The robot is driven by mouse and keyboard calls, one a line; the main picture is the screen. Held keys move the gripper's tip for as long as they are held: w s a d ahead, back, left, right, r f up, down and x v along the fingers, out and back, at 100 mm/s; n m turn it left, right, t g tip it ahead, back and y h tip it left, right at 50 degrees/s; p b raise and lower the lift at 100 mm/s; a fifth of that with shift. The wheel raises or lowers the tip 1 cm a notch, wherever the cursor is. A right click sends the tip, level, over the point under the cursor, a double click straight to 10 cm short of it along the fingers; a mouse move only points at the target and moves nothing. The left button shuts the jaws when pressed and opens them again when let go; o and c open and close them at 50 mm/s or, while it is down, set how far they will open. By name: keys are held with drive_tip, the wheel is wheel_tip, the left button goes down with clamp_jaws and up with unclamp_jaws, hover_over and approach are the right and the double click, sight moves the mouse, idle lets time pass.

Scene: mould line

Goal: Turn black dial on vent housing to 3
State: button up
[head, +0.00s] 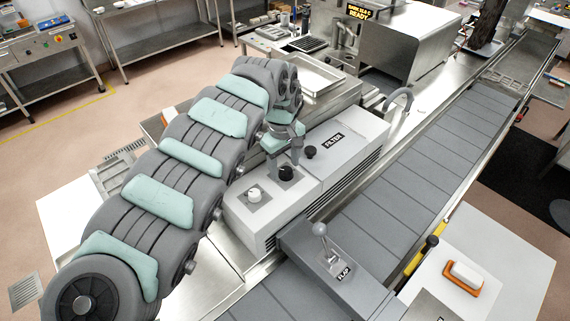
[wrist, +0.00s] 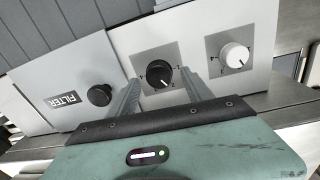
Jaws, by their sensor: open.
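The black dial (wrist: 158,73) sits on a grey square plate on the white vent housing (head: 344,150). Its pale pointer line aims to the lower right in the wrist view, towards a small mark that looks like a 2. In the head view the dial (head: 286,174) shows below my gripper (head: 289,160). My gripper (wrist: 160,77) is open, with one finger on each side of the dial. Whether the fingers touch it I cannot tell. A white dial (wrist: 235,55) on its own plate is to the right in the wrist view.
A plain black knob (wrist: 99,95) stands by the FILTER label (wrist: 62,99) on the same housing. A steel machine (head: 405,45) with a READY sign stands behind.

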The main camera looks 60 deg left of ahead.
drive_tip(key=shift+f, duration=0.6)
drive_tip(key=shift+c, duration=0.5)
clamp_jaws()
